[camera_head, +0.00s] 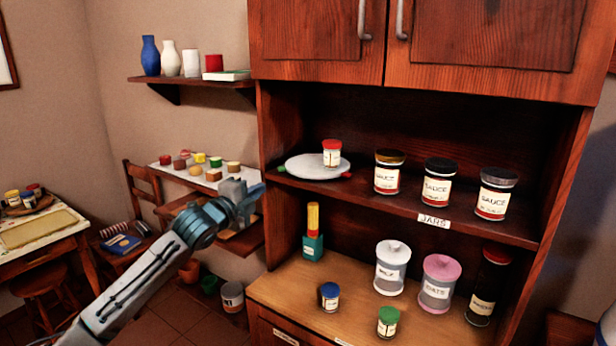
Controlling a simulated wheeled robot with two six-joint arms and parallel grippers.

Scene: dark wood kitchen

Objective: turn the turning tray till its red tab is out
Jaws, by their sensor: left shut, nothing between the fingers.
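The turning tray (302,168) is a white round disc on the upper open shelf, at its left end. Its red tab (347,175) shows at the tray's right edge, and a green tab (281,169) shows at its left edge. A small jar with a red lid (332,154) stands upright on the tray, right of its middle. My left gripper (256,191) is shut and empty. In the picture it is left of and a little below the tray, apart from it. My right gripper is not in view.
Several sauce jars (437,186) stand along the same shelf, right of the tray. A wooden upright (268,215) edges the cupboard near my left gripper. Canisters (391,268) and small jars stand on the counter below. A side shelf with small coloured items (200,165) is behind my arm.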

